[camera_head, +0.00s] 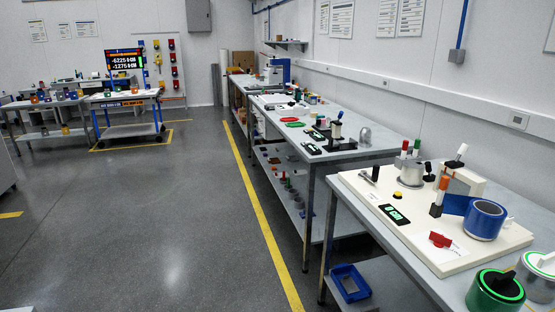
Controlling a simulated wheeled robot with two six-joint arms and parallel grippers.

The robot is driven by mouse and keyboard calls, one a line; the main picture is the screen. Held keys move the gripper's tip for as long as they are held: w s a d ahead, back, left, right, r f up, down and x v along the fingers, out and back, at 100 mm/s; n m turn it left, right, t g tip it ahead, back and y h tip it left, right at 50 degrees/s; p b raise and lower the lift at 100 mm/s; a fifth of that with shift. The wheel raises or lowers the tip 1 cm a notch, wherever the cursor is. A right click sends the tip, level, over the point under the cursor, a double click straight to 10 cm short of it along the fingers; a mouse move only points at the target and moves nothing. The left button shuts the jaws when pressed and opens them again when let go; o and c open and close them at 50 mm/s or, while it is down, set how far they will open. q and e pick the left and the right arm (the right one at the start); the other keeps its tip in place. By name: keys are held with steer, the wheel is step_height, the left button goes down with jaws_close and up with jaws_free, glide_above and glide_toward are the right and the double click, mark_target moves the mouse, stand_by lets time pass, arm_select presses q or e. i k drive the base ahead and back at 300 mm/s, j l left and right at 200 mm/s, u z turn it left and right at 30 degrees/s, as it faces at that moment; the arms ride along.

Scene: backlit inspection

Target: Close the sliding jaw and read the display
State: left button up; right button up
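A cream board (408,231) lies on the nearest workbench at the right. It carries a small black display (394,214) with green digits too small to read. A dark upright block with an orange and white handle (441,187) stands on the board, near a white block (463,180) and a blue ring-like part (483,220). I cannot tell which part is the sliding jaw or whether it is open. A red part (440,240) sits near the board's front. Neither of my grippers is in view.
More benches run back along the right wall, with similar small displays (312,149). A blue bin (350,283) sits on the near bench's lower shelf. A large screen (125,62) stands at the back left.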

mark_target(336, 144)
steer(key=i+z, duration=0.3)
steer(key=i, duration=0.25)
steer(key=i+j+z, duration=0.3)
steer(key=i, duration=0.25)
steer(key=z, duration=0.55)
steer(key=i+j+z, duration=0.35)
steer(key=j+z, duration=0.15)
steer(key=i+j+z, duration=0.25)
steer(key=j, duration=0.15)
steer(key=j+z, duration=0.2)
steer(key=j, duration=0.15)
steer(key=i+j+z, duration=0.1)
steer(key=j+z, duration=0.15)
steer(key=j, duration=0.1)
